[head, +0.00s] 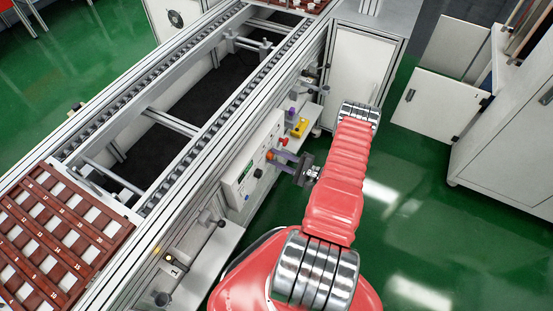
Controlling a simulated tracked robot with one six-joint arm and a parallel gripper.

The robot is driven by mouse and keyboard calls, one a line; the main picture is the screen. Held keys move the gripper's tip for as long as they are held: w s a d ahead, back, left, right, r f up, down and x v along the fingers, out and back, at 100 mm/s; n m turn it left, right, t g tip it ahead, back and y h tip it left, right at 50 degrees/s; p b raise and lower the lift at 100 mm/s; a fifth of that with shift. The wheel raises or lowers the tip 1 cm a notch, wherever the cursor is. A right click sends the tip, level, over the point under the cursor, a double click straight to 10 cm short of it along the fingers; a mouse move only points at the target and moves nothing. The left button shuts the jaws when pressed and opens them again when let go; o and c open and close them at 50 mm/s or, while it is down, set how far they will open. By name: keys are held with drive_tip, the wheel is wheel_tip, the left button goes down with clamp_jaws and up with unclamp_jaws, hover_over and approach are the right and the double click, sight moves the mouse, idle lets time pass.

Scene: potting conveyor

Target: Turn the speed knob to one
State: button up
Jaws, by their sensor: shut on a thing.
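The white control panel (236,183) is on the side of the conveyor, facing my arm. The knob's pointer and the scale marks are too small or covered to read. A separate black knob (257,172) shows just below the fingers, and a red button (284,141) above them.
A yellow box (300,127) is on the conveyor side beyond the panel. The conveyor frame (190,147) runs diagonally, with a brown numbered tray (72,213) at lower left. A white cabinet (500,150) stands at right. Green floor is clear between.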

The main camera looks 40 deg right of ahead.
drive_tip(key=o, duration=0.7)
drive_tip(key=shift+s+a+f, duration=0.15)
drive_tip(key=shift+a, duration=0.05)
drive_tip(key=o, duration=0.3)
drive_tip(key=shift+d, duration=0.1)
drive_tip(key=shift+o, duration=0.2)
drive_tip(key=shift+d, duration=0.1)
drive_tip(key=v, duration=1.3)
drive_tip(key=shift+s, duration=0.35)
